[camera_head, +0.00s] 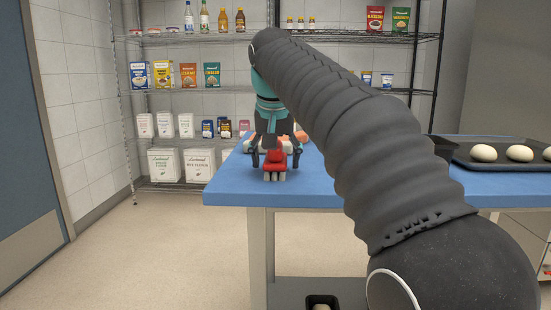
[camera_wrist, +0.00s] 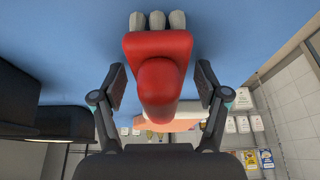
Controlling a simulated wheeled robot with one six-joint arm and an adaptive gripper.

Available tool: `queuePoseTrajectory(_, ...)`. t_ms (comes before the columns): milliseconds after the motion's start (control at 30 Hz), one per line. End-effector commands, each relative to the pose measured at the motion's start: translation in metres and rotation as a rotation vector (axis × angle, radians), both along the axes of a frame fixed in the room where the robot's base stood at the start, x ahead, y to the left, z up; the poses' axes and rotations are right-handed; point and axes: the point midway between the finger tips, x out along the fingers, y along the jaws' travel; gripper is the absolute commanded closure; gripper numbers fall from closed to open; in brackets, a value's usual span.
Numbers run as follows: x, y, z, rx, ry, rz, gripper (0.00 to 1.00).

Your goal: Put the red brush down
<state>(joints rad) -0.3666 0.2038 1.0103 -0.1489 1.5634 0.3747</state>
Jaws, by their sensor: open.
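The red brush (camera_head: 275,163) is on the blue table near its front left part, with its pale bristles toward me. In the wrist view the red brush (camera_wrist: 158,75) lies between the two fingers, its whitish bristle tufts at the top of the picture. My gripper (camera_head: 275,158) is around the brush from behind and above. In the wrist view my gripper (camera_wrist: 160,88) is open, with a gap between each finger pad and the brush. The blue table (camera_head: 325,188) also fills the upper part of the wrist view (camera_wrist: 60,40).
A dark tray (camera_head: 470,164) with several pale dough balls is at the right of the table. Orange and white items lie behind the brush, partly hidden by my gripper. A wire shelf (camera_head: 160,89) with packages and bottles stands behind. The table's front left is clear.

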Motion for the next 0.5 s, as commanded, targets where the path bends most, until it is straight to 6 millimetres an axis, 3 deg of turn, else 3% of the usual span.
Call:
queuePoseTrajectory(233, -0.005, 0.0, 0.017, 0.0, -0.001, 0.0, 0.26)
queuePoseTrajectory(500, -0.025, 0.001, 0.068, 0.0, -0.002, 0.001, 0.26)
